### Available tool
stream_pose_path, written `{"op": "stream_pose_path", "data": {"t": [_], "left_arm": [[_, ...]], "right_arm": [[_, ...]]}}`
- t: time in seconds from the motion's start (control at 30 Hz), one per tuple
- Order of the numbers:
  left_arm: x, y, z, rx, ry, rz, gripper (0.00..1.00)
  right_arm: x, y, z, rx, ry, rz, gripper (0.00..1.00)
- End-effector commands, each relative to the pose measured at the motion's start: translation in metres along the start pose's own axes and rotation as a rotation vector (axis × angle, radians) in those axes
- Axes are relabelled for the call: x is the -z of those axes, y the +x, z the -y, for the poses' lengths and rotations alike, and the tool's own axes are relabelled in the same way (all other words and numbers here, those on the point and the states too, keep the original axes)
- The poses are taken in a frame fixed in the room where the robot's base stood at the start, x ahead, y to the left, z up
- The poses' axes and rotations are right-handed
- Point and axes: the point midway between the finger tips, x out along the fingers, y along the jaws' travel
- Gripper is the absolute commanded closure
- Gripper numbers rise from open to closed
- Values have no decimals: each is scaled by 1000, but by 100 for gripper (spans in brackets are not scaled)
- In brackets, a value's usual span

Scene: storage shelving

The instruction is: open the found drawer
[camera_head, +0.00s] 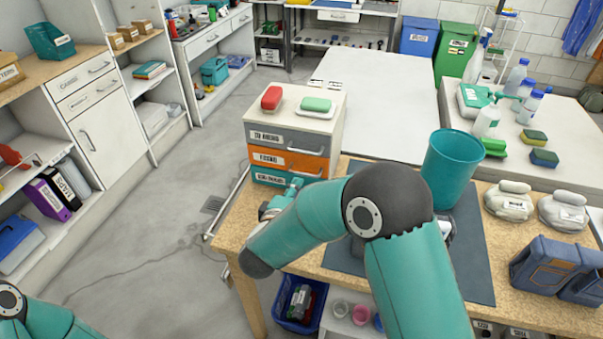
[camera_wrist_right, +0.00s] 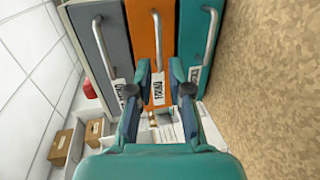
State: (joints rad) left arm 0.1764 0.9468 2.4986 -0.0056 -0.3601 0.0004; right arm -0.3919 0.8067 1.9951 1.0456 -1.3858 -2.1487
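A small drawer unit stands at the table's left end, with a grey drawer (camera_head: 278,138) on top, an orange drawer (camera_head: 263,157) labelled FOUND in the middle and a teal drawer (camera_head: 268,179) below. All three look closed. In the right wrist view the orange drawer (camera_wrist_right: 141,40) lies between the grey drawer (camera_wrist_right: 97,45) and the teal drawer (camera_wrist_right: 190,40); its metal handle (camera_wrist_right: 158,48) is upright there. My right gripper (camera_wrist_right: 161,72) is open and empty, fingers either side of the orange label and handle end. It shows small in the head view (camera_head: 290,190). My left gripper is out of view.
A red block (camera_head: 272,97) and a green block on a white tray (camera_head: 315,113) sit on the unit. A teal bin (camera_head: 451,165) stands on the table to the right. A blue crate (camera_head: 300,303) is below. The floor at left is clear.

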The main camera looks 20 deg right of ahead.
Motion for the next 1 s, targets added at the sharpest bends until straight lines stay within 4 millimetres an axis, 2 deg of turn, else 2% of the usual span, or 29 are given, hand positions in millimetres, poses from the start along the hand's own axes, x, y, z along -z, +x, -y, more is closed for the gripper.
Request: {"op": "stream_pose_path", "data": {"t": [0.03, 0.2, 0.4, 0.57, 0.83, 0.93, 1.0], "left_arm": [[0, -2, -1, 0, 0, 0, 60], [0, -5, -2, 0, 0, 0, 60], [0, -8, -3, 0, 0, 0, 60], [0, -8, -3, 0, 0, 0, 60], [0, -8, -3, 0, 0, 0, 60], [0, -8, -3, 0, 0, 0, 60], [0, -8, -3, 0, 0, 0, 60]], "right_arm": [[-1, 12, 0, 2, 2, 5, 81], [-2, 46, 0, 1, 1, 5, 81], [-2, 71, 0, 1, 1, 4, 81], [-1, 79, 0, 0, 1, 1, 81], [-1, 80, 0, 0, 0, 1, 81], [-2, 80, 0, 0, 1, 2, 98], [-2, 79, 0, 1, 1, 2, 100]]}}
